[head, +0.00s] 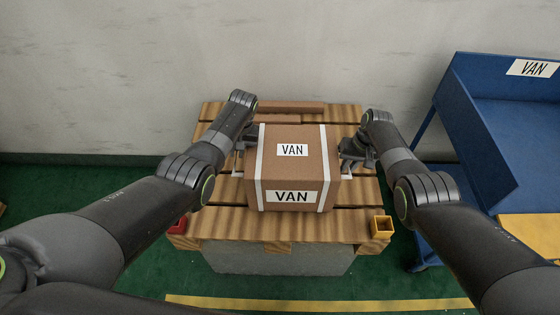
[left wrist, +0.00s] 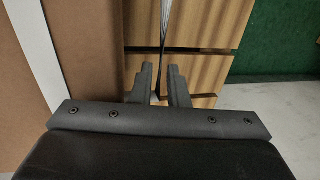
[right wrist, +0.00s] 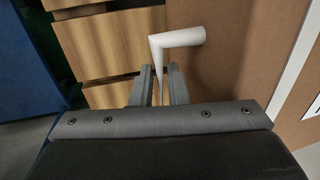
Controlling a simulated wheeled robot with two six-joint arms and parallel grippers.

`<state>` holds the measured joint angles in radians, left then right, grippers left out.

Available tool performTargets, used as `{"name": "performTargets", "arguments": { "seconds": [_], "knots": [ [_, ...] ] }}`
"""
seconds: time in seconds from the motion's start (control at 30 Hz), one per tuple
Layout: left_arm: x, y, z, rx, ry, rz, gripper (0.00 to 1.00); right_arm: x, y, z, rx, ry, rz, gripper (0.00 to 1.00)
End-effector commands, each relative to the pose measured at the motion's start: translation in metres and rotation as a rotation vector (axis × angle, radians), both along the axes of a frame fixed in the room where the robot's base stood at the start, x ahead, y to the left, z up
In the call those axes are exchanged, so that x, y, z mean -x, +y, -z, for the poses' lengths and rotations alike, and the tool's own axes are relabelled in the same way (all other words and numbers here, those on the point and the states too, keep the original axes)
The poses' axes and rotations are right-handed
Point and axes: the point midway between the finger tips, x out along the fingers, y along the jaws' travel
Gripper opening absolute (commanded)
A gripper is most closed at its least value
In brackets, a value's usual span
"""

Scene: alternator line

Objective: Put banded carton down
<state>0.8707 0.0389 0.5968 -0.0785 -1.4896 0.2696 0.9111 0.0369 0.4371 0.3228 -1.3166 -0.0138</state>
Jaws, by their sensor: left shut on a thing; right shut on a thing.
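The banded carton (head: 308,165) is a brown box with two white bands and VAN labels on its top and front. It is level, over the slatted wooden pallet (head: 220,222); I cannot tell whether its base touches the slats. My left gripper (head: 241,143) is at its left side, shut on a thin pale handle (left wrist: 163,22). My right gripper (head: 349,156) is at its right side, shut on a white bent handle (right wrist: 180,38). The carton's wall also shows in the left wrist view (left wrist: 95,50) and the right wrist view (right wrist: 255,50).
A blue cart (head: 480,150) with a VAN sign stands close on the right. A wall is behind.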

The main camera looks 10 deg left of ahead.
Motion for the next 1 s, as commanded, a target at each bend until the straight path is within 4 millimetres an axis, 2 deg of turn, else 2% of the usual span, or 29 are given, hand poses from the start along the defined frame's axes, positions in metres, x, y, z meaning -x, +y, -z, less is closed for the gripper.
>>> {"name": "performTargets", "arguments": {
  "seconds": [0.03, 0.37, 0.4, 0.53, 0.87, 1.0],
  "knots": [
    [-0.004, 0.0, -0.003, -0.002, -0.012, 0.001, 0.0, -0.005, 0.001, -0.003, -0.002, -0.011, -0.002, 0.0],
    [-0.004, 0.0, 0.009, -0.002, -0.012, 0.001, 0.0, -0.005, 0.001, 0.009, -0.002, -0.011, -0.002, 0.0],
    [0.0, 0.0, 0.014, 0.0, 0.0, 0.0, 0.18, 0.0, 0.0, 0.014, 0.0, 0.0, 0.0, 0.18],
    [0.0, 0.0, 0.013, 0.0, 0.0, 0.0, 0.35, 0.0, 0.0, 0.013, 0.0, 0.0, 0.0, 0.35],
    [0.0, -0.002, 0.012, 0.003, -0.001, 0.001, 0.36, 0.0, 0.0, 0.013, 0.0, 0.0, 0.0, 0.36],
    [-0.001, -0.004, 0.003, 0.004, -0.003, 0.002, 0.36, 0.0, 0.0, 0.013, 0.0, 0.0, 0.0, 0.36]
  ]
}}
